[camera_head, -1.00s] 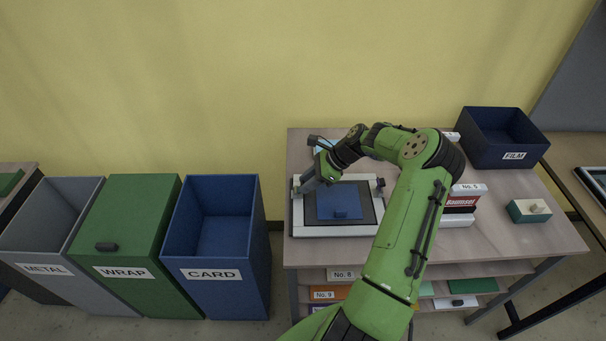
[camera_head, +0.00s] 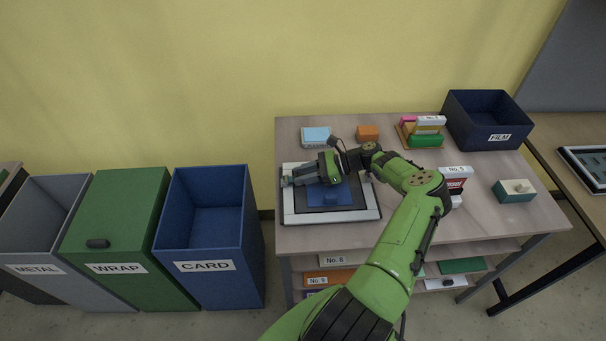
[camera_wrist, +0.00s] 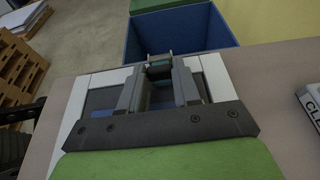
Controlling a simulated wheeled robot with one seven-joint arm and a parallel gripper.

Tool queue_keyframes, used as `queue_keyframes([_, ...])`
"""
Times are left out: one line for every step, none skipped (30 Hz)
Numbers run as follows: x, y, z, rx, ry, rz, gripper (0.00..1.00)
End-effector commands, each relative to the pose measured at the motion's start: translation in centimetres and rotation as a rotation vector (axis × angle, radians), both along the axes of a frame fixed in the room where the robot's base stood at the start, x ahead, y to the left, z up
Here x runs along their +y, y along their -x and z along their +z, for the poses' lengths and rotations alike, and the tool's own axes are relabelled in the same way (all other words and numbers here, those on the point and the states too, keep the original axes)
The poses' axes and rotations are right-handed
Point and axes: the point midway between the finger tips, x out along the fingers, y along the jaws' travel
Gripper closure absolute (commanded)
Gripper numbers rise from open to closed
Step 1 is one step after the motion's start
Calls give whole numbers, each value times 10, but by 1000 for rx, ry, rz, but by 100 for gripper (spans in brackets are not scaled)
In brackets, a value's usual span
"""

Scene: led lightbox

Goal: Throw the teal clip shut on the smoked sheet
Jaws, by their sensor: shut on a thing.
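The lightbox (camera_head: 365,214) is a white-framed panel lying on the table, also in the wrist view (camera_wrist: 73,110).
Open CARD bin (camera_head: 208,265), lidded WRAP bin (camera_head: 115,240) and METAL bin (camera_head: 40,250) stand left of the table. A FILM bin (camera_head: 487,137), a light-blue box (camera_head: 316,137), an orange block (camera_head: 368,132) and a teal-and-white box (camera_head: 514,191) stand on the table.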

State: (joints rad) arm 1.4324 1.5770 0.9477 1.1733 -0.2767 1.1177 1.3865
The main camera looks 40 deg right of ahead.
Motion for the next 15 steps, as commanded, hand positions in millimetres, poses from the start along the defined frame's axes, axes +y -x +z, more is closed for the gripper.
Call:
queue_keyframes([0, 0, 0, -1, -1, -1, 99])
queue_keyframes([0, 0, 0, -1, -1, -1, 99])
queue_keyframes([0, 0, 0, -1, -1, -1, 99])
queue_keyframes([0, 0, 0, -1, -1, -1, 99])
queue_keyframes([0, 0, 0, 0, -1, -1, 99])
queue_keyframes([0, 0, 0, 0, -1, -1, 99])
queue_keyframes([0, 0, -1, 0, -1, -1, 99])
queue_keyframes([0, 0, -1, 0, -1, -1, 99])
queue_keyframes([0, 0, -1, 0, -1, 0, 99])
queue_keyframes([0, 0, -1, 0, -1, 0, 99])
queue_keyframes([0, 0, -1, 1, -2, -1, 64])
queue_keyframes([0, 0, -1, 1, -2, -1, 58])
queue_keyframes([0, 0, -1, 1, -2, -1, 53])
queue_keyframes([0, 0, -1, 1, -2, -1, 48])
queue_keyframes([0, 0, -1, 1, -2, -1, 43])
